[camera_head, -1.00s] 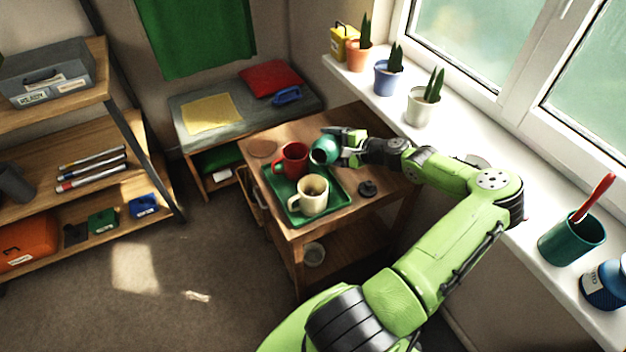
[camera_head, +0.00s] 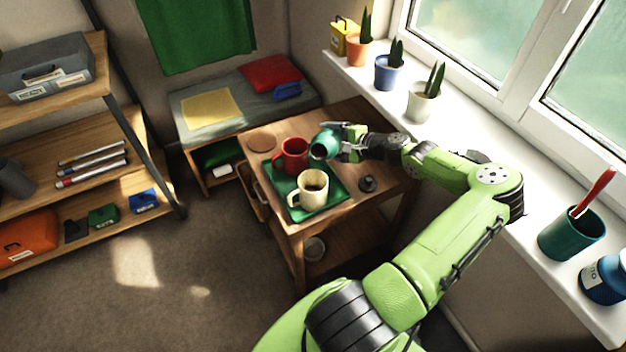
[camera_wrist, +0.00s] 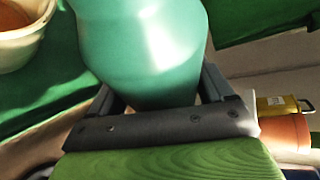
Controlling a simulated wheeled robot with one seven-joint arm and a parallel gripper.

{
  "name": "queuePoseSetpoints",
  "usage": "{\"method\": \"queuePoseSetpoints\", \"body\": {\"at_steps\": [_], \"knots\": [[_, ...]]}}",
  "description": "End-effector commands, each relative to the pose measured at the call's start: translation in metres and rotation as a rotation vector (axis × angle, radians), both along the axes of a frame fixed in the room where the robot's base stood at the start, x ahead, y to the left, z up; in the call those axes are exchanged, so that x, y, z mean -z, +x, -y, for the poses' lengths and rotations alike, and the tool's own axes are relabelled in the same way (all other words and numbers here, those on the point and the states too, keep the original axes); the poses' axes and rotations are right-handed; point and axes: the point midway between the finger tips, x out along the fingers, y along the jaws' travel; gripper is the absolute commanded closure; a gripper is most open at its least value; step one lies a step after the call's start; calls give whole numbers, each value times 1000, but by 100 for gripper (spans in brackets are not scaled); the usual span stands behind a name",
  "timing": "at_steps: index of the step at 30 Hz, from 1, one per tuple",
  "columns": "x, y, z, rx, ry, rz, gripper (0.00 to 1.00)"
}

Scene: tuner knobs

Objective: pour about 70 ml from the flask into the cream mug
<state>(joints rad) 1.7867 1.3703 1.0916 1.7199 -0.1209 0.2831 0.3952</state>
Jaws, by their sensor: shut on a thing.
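My gripper (camera_head: 345,146) is shut on the teal flask (camera_head: 324,144) and holds it tilted, its mouth toward the left and front of the picture. The flask fills the middle of the wrist view (camera_wrist: 150,50). The cream mug (camera_head: 311,192) stands upright on the green tray (camera_head: 331,205), in front of the flask, with dark liquid inside. The mug's rim also shows at the upper left of the wrist view (camera_wrist: 28,48). I cannot see a stream between flask and mug.
A red mug (camera_head: 292,156) stands on the tray, just left of the flask. A dark stopper (camera_head: 367,184) lies on the wooden table (camera_head: 385,190) right of the tray. A round coaster (camera_head: 262,143) lies behind left. Potted plants (camera_head: 422,103) line the windowsill.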

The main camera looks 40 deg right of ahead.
Motion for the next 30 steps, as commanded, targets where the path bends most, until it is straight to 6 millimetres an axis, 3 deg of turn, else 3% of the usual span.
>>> {"method": "queuePoseSetpoints", "body": {"at_steps": [23, 30], "knots": [[-1, 1, 0, -1, 6, 0, 76], [7, -2, -7, -2, 148, -68, 76]]}}
